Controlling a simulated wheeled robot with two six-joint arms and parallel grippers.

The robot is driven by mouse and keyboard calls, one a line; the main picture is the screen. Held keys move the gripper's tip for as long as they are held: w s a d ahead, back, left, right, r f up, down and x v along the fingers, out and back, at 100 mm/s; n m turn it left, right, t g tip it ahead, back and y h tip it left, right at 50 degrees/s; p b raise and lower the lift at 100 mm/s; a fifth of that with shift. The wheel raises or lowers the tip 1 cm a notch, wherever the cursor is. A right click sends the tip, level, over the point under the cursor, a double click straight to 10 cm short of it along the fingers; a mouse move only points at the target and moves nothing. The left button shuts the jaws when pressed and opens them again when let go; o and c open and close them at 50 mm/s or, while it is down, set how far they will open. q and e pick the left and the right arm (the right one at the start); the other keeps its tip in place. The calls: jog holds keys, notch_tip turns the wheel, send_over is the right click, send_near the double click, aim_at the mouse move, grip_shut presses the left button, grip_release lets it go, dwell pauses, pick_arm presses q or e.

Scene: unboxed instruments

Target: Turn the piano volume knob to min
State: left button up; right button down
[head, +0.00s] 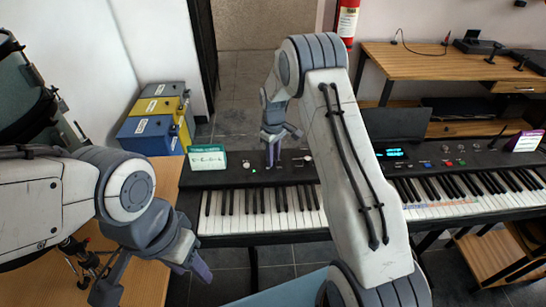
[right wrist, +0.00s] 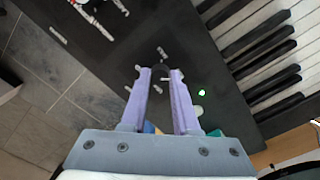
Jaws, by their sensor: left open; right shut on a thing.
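The black piano (head: 232,172) stands across the middle of the head view, with a control panel above its white and black keys. My right gripper (head: 272,145) points down at the left part of this panel. In the right wrist view its two purple fingers (right wrist: 160,72) are at the panel, a small gap apart, closed on a small knob that they mostly hide. The knob's pointer angle cannot be made out. A green light (right wrist: 202,93) glows on the panel beside the fingers. My left gripper (head: 150,279) is open and empty at the lower left, away from the piano.
A green-and-white card (head: 207,158) stands at the piano's left end. Blue and yellow boxes (head: 158,118) stand at the back left. A wooden desk (head: 425,65) is at the back right.

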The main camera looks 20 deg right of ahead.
jog(key=c, duration=0.7)
grip_release()
jog(key=shift+o, duration=0.2)
notch_tip(320, 180, up, 11)
jog(key=b, duration=0.1)
jog(key=shift+f+b, duration=0.2)
jog(key=shift+b, duration=0.1)
